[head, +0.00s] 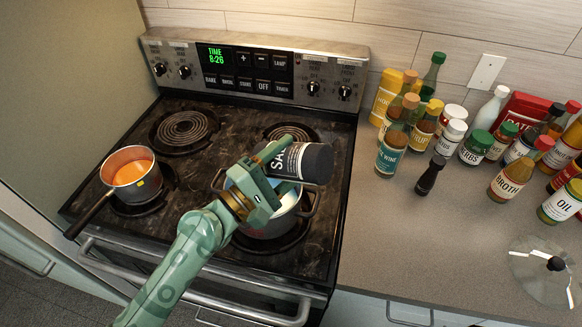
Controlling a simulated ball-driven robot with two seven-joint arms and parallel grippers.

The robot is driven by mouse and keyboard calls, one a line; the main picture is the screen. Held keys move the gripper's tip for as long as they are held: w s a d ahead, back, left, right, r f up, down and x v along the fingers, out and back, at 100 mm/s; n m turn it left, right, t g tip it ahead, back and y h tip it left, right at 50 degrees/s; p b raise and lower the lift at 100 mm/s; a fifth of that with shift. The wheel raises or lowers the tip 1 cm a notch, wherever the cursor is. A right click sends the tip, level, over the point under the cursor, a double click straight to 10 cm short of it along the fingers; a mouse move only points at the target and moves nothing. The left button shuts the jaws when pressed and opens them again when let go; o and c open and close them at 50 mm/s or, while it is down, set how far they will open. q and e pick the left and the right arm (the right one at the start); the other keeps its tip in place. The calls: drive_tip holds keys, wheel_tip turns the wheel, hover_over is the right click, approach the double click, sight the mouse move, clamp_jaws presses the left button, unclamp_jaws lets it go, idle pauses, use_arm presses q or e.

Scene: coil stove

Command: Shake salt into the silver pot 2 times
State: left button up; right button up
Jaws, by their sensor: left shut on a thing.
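The salt container (308,162), dark with a white-lettered label starting "SA", is tipped onto its side above the silver pot. My left gripper (264,182) is shut on it near its left end. The silver pot (270,230) stands on the front right coil of the stove, partly hidden under the gripper and the container. Its inside is pale blue where it shows. I cannot tell whether any salt is falling. My right gripper is not in view.
A small saucepan (130,172) with orange contents sits on the front left coil, handle toward the front. The right counter (400,240) holds many bottles and jars at the back, a dark shaker (430,175) and a glass lid (540,275). The counter's front left is clear.

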use_arm(q)
drive_tip(key=shift+w+a+n+t+b, duration=0.15)
drive_tip(key=shift+a+n+t+b, duration=0.15)
drive_tip(key=shift+n+b, duration=0.45)
drive_tip(key=shift+w+a+n+t+b, duration=0.15)
drive_tip(key=shift+a+n+t+b, duration=0.25)
drive_tip(key=shift+n, duration=0.45)
drive_tip(key=shift+w+a+r+n+t+b, duration=0.15)
drive_tip(key=shift+n+b, duration=0.15)
drive_tip(key=shift+n, duration=0.15)
drive_tip(key=shift+a+r+n+t+b, duration=0.15)
drive_tip(key=shift+n+b, duration=0.1)
drive_tip(key=shift+n, duration=0.2)
drive_tip(key=shift+d, duration=0.1)
wheel_tip(320, 180, up, 4)
drive_tip(key=p, duration=0.4)
drive_tip(key=shift+r, duration=0.25)
drive_tip(key=shift+f, duration=0.1)
